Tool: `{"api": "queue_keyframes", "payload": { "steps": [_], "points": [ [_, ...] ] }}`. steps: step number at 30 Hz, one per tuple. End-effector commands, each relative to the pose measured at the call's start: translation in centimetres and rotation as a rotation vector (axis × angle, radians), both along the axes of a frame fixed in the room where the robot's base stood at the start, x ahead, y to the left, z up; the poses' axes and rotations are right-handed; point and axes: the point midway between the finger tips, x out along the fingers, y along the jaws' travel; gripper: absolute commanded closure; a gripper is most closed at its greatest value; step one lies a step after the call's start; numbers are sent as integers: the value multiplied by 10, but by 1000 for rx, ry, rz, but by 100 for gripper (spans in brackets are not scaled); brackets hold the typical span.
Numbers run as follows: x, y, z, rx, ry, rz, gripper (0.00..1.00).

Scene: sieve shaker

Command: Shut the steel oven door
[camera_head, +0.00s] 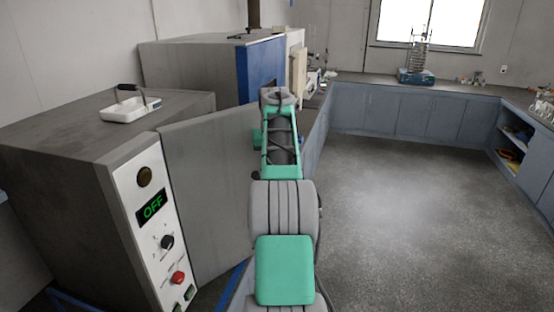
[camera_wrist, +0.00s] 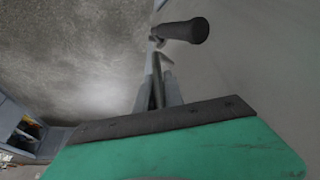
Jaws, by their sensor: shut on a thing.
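The steel oven (camera_head: 85,135) stands at the left, with a white control panel (camera_head: 153,225) whose display reads OFF. Its plain grey door (camera_head: 205,185) stands open, swung out to the right of the panel. In the wrist view the door (camera_wrist: 265,80) fills the right side, and its dark handle (camera_wrist: 187,31) sticks out at the top. My gripper (camera_wrist: 160,70) is shut at the handle, though the exact contact is hard to see. In the head view my own arm covers the gripper and the door's far edge.
A white tray (camera_head: 130,108) with a dark-handled tool lies on the oven top. A second large grey cabinet with a blue front (camera_head: 260,68) stands behind. Blue-grey counters (camera_head: 410,118) line the back and right. The floor (camera_head: 400,210) right of my arm is clear.

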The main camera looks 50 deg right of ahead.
Motion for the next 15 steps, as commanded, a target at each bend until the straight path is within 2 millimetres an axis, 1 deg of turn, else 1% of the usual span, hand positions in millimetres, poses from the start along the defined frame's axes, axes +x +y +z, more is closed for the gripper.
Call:
{"api": "queue_keyframes", "payload": {
  "steps": [1, 6, 15],
  "points": [
    [7, 4, -1, 6, 5, 29, 100],
    [17, 7, -2, 6, 6, 75, 100],
    [18, 8, -4, 9, 8, 88, 100]
  ]
}}
